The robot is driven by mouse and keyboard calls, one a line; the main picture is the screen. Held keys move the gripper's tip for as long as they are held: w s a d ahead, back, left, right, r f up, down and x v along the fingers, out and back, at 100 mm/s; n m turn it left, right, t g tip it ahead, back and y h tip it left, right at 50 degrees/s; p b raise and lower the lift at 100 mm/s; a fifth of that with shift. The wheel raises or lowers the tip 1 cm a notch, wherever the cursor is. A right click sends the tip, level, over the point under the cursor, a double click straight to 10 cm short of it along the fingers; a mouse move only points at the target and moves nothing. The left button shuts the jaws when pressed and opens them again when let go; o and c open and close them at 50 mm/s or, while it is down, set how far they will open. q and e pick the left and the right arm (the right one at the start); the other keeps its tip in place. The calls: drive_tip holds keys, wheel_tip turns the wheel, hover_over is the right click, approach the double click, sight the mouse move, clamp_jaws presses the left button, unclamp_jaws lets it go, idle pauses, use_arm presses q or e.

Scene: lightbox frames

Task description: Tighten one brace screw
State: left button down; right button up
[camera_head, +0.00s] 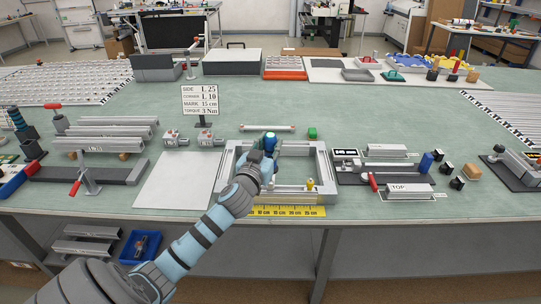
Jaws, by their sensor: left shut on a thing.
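A square light-grey metal frame (331,172) lies on the green bench in front of me. My left arm reaches in from the lower left, and my left gripper (266,157) is over the frame's left inner part. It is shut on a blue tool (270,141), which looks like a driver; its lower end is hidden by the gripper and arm. I cannot tell whether its tip touches a screw. A small yellow-topped piece (310,184) stands at the frame's front right inner area. No brace screw can be made out. My right gripper is not in view.
A yellow ruler (288,211) lies along the front edge. A pale sheet (175,180) lies left. A dark tool board (350,177) with parts lies right.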

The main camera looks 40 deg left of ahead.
sight(270, 135)
use_arm(q)
drive_tip(key=shift+f, duration=0.15)
drive_tip(key=r+p, duration=0.2)
drive_tip(key=shift+w+a+r+p, duration=0.2)
drive_tip(key=shift+r+p, duration=0.15)
drive_tip(key=shift+r, duration=0.05)
wheel_tip(270, 135, up, 3)
drive_tip(key=shift+s+d+f+p, duration=0.1)
drive_tip(key=shift+f+p, duration=0.1)
drive_tip(key=shift+p, duration=0.8)
drive_tip(key=shift+f, duration=0.2)
